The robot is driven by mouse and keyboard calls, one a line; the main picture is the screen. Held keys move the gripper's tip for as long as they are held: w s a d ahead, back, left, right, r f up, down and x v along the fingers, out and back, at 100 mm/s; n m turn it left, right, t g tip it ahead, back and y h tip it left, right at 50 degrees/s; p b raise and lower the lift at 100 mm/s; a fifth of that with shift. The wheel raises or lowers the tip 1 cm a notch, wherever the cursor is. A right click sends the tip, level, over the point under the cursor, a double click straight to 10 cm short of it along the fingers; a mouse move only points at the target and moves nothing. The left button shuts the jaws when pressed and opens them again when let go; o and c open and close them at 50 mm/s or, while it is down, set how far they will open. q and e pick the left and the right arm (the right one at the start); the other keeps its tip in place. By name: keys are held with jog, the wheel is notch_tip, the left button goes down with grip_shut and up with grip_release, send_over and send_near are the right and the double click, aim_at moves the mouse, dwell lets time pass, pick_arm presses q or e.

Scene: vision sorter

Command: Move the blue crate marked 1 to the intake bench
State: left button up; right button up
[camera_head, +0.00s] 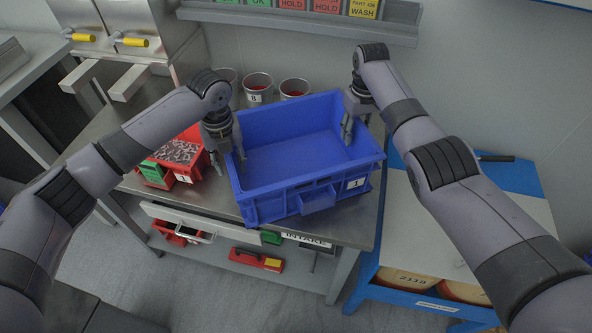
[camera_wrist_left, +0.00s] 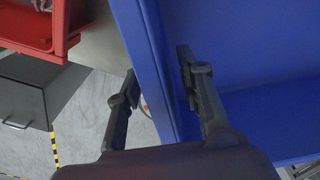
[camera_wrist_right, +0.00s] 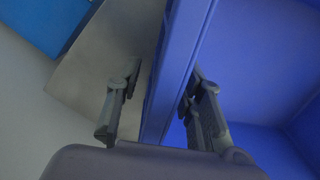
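The blue crate (camera_head: 285,198) carries a white label 1 on its front. It appears level and empty on the metal top of the intake bench (camera_head: 355,222), close to its front edge; an INTAKE sign (camera_head: 306,241) shows below. My left gripper (camera_head: 229,165) straddles the crate's left wall, one finger outside and one inside; a gap shows beside the wall in the left wrist view (camera_wrist_left: 158,80). My right gripper (camera_head: 350,134) straddles the right wall the same way, with a gap outside the wall in the right wrist view (camera_wrist_right: 163,80). Both are open.
A red bin (camera_head: 186,176) stands left of the crate, beside my left gripper. Metal cups (camera_head: 257,88) with red contents stand behind it. A blue-framed table (camera_head: 515,180) is at right. A red box (camera_head: 255,261) lies on the lower shelf.

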pick_arm(q)
notch_tip(320, 180, up, 11)
jog(key=shift+r, duration=0.1)
pick_arm(e)
notch_tip(320, 180, up, 12)
jog(key=shift+a+r, duration=0.1)
dwell(0.4)
dwell(0.5)
